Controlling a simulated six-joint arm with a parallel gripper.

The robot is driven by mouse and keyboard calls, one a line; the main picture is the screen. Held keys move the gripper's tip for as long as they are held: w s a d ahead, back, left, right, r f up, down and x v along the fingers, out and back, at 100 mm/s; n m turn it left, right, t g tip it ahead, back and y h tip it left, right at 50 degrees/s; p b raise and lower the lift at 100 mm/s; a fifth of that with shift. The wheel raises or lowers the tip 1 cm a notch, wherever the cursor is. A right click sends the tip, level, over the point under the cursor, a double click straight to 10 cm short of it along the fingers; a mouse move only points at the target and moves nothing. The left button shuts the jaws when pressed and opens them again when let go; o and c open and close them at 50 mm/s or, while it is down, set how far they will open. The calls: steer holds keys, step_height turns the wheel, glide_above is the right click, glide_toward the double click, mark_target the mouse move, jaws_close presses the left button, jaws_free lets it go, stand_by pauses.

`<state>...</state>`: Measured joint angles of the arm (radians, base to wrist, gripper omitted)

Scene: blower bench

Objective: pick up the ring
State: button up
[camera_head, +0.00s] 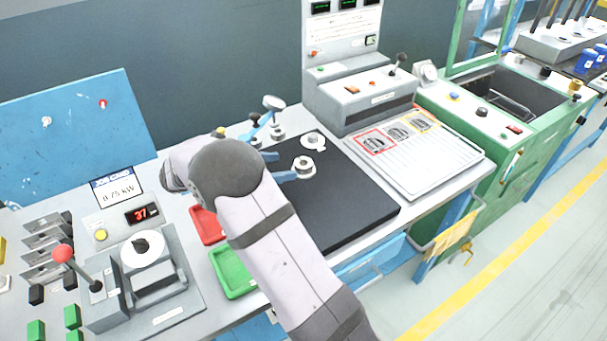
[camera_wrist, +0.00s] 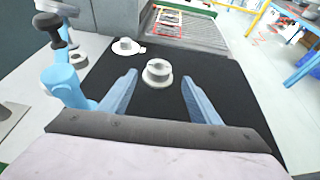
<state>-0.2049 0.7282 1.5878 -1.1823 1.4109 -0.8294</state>
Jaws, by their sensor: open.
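A pale metal ring-shaped piece (camera_head: 303,168) lies on the black mat (camera_head: 350,205), with a smaller raised part at its centre. In the wrist view this ring-shaped piece (camera_wrist: 157,73) shows ahead of and between the blue fingers. My gripper (camera_head: 288,166) is open, with its fingertips close to the piece; I cannot tell whether they touch it. The gripper also shows in the wrist view (camera_wrist: 160,79), with nothing held between the fingers. A second white flanged piece (camera_head: 313,141) lies farther back on the mat, also visible in the wrist view (camera_wrist: 127,47).
A blue-handled fixture (camera_head: 262,122) stands left of the mat. Red (camera_head: 207,226) and green (camera_head: 232,272) trays lie at the mat's left, partly behind my arm. A grey control box (camera_head: 360,97) and a ribbed tray (camera_head: 430,160) stand behind and right. The mat's right side is clear.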

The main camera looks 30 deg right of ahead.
mark_target(308, 163)
steer(key=shift+d+f, duration=0.1)
steer(key=shift+d, duration=0.45)
steer(key=shift+p+x, duration=0.75)
steer(key=shift+x, duration=2.4)
steer(key=shift+w+a+f, duration=0.1)
steer(key=shift+c, duration=0.6)
steer(key=c, duration=1.2)
steer(key=shift+o, duration=0.2)
